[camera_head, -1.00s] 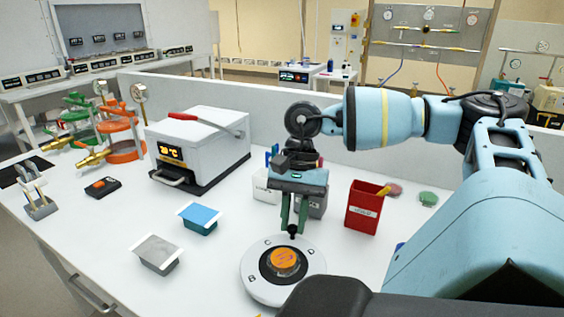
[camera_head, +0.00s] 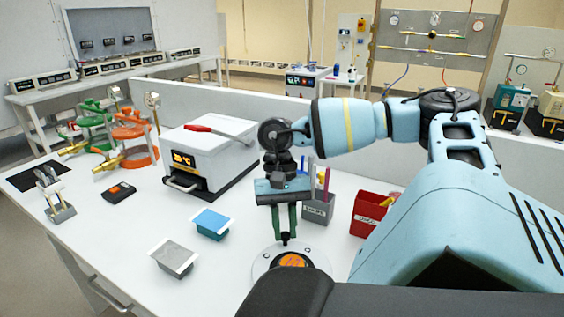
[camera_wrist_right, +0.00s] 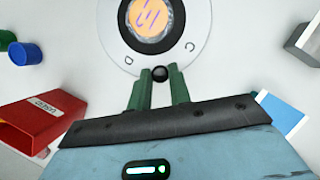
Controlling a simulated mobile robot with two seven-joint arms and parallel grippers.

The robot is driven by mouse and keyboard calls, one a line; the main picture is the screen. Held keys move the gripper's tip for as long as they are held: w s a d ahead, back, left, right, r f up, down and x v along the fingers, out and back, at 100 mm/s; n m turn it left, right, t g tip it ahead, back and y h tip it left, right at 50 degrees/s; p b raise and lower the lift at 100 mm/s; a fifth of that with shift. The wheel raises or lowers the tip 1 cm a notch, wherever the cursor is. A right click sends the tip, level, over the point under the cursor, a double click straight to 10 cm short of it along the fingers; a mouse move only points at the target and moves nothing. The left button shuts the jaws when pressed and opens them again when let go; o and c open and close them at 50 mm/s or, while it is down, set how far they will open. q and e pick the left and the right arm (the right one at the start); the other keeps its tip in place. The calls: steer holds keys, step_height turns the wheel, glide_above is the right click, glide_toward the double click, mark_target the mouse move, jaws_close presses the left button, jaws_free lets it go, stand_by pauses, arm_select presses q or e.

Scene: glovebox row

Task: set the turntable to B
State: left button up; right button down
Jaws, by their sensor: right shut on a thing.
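The turntable (camera_head: 264,264) is a round white disc with an orange patterned piece (camera_head: 292,260) at its centre; my own dark arm part hides its near side in the head view. In the right wrist view the turntable (camera_wrist_right: 200,22) shows at the top, with small letters on its rim. My right gripper (camera_head: 285,241) points down at the far edge of the disc. Its green fingers are shut on a small round black knob (camera_wrist_right: 160,73) at the rim. My left gripper is not in view.
A blue-topped tub (camera_head: 211,222) and a grey-topped tub (camera_head: 173,256) stand left of the turntable. A white heater box (camera_head: 210,150) is behind them. A grey pen holder (camera_head: 318,209) and a red bin (camera_head: 367,214) stand behind and right.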

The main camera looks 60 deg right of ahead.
steer(key=shift+w+a+n, duration=0.15)
steer(key=shift+w+n, duration=0.1)
steer(key=shift+n, duration=0.15)
steer(key=shift+w+a, duration=0.1)
stand_by(0.4)
steer(key=c, duration=1.3)
jaws_free()
